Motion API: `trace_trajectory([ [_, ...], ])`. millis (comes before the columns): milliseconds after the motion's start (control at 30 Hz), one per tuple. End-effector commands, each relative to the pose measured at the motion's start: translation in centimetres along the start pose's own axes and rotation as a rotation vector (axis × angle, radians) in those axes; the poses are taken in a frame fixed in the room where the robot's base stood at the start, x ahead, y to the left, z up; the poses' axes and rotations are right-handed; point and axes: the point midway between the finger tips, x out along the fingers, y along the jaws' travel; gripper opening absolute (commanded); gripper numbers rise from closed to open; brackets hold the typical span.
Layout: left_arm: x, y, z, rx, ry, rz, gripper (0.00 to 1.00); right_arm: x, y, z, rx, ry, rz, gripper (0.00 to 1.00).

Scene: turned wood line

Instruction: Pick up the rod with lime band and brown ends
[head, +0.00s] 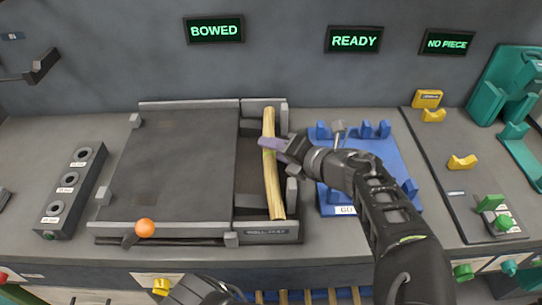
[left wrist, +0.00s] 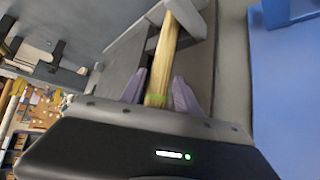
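A pale yellow wooden rod (head: 271,185) lies lengthwise in the narrow grey tray beside the dark flat plate. The left wrist view shows the rod (left wrist: 178,45) with a lime band (left wrist: 154,99) near my gripper. In the head view the band is hidden, and brown ends cannot be made out. My left gripper (head: 268,146) is at the rod's middle, with a purple finger across it. In the left wrist view the two purple fingers of this gripper (left wrist: 159,84) stand on either side of the rod, with small gaps showing.
The dark plate (head: 180,160) with an orange ball (head: 145,228) lies left of the tray. A blue fixture (head: 335,196) stands close on the right. A block with holes (head: 72,190) is at far left. Wall displays read BOWED (head: 214,30), READY (head: 353,40) and NO PIECE (head: 447,43).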

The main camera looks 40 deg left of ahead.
Motion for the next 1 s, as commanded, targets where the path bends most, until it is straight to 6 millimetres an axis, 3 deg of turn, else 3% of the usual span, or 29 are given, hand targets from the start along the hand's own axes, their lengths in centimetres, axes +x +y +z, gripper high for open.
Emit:
trace_trajectory([
  [333,-0.03,-0.02,0.01,0.000,0.000,0.000,0.38,0.00,0.00,0.00,0.000,0.000,0.000,0.36],
  [800,-0.04,-0.04,0.00,0.000,0.000,-0.001,0.00,0.00,0.00,0.00,0.000,0.000,0.000,0.36],
  [1000,-0.04,-0.04,0.00,0.000,0.000,-0.001,0.00,0.00,0.00,0.00,0.000,0.000,0.000,0.36],
])
